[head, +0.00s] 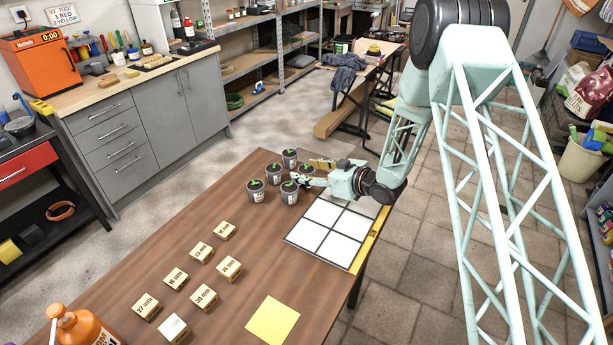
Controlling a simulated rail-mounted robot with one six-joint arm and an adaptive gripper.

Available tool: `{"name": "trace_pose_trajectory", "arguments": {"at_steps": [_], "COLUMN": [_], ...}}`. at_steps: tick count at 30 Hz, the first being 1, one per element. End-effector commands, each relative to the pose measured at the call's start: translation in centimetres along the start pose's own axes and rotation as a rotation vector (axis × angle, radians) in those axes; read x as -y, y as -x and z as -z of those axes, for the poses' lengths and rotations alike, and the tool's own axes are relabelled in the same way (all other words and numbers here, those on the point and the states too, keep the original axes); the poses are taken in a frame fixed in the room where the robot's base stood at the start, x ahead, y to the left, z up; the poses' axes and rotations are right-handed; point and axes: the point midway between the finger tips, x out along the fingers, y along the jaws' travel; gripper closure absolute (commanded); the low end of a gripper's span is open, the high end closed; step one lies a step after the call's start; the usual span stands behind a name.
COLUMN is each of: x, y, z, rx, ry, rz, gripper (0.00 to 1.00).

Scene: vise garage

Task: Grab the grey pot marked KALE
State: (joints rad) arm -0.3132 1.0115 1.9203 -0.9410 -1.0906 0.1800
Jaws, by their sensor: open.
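Several small dark grey pots with green seedlings and pale labels stand grouped at the far part of the brown table. They include a left pot (256,191), an upper-left pot (273,176), a back pot (290,159) and a front-right pot (289,194). Another pot (306,172) stands close by my gripper. The labels are too small to read, so I cannot tell which pot says KALE. My gripper (299,180) is open and reaches in from the right, low over the table, its fingertips close to the right-hand pots. I cannot tell whether it touches one.
A white-tiled panel (327,229) lies just below my gripper. Several labelled wooden blocks (203,251), a yellow sheet (272,321) and an orange bottle (83,328) occupy the nearer table (240,267). Bare tabletop lies between blocks and pots.

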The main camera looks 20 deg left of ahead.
Motion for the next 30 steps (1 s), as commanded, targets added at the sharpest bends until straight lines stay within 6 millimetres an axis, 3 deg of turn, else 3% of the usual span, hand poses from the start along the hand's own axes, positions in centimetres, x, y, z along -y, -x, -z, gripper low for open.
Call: {"name": "trace_pose_trajectory", "arguments": {"at_steps": [5,14,30], "x": [0.0,0.01,-0.01], "y": [0.01,0.01,0.32], "z": [0.0,0.0,0.89], "rx": [0.0,0.0,-0.001], "ry": [0.0,0.0,0.0], "rz": [0.0,0.0,0.0], "gripper": [0.5,0.78,0.78]}}
